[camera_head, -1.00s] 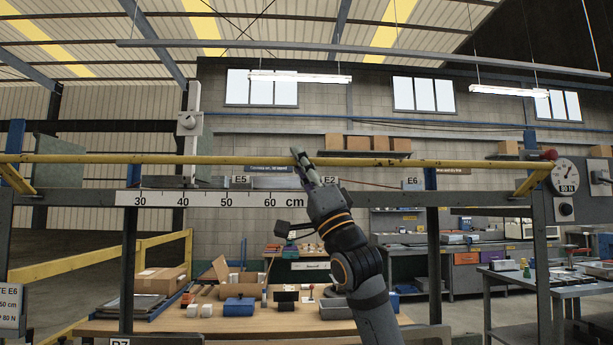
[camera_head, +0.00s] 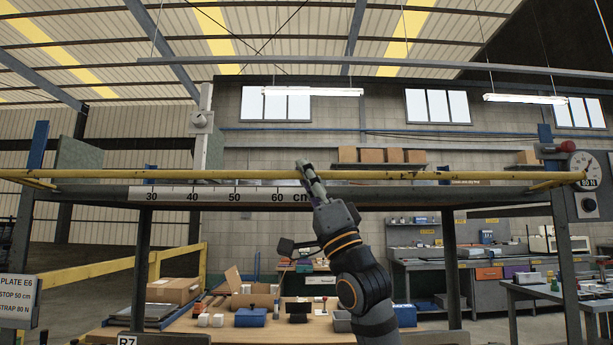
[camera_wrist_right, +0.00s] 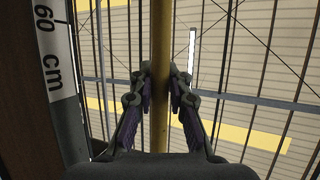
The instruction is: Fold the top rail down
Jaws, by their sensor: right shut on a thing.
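The yellow top rail (camera_head: 430,176) runs across the head view, just above the dark shelf edge that carries a cm scale (camera_head: 215,195). Its short yellow side arms, such as the right one (camera_head: 553,184), lie at a shallow slope. My right gripper (camera_head: 306,170) reaches up from below and is shut on the rail near its middle, right of the 60 mark. In the right wrist view the rail (camera_wrist_right: 160,35) passes between the two fingers (camera_wrist_right: 160,80), which close in on both sides of it. My left gripper is out of view.
A dial gauge (camera_head: 584,167) and a red knob (camera_head: 567,146) sit at the right end. A plate sign (camera_head: 18,300) hangs at left. A workbench with boxes (camera_head: 250,290) stands behind.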

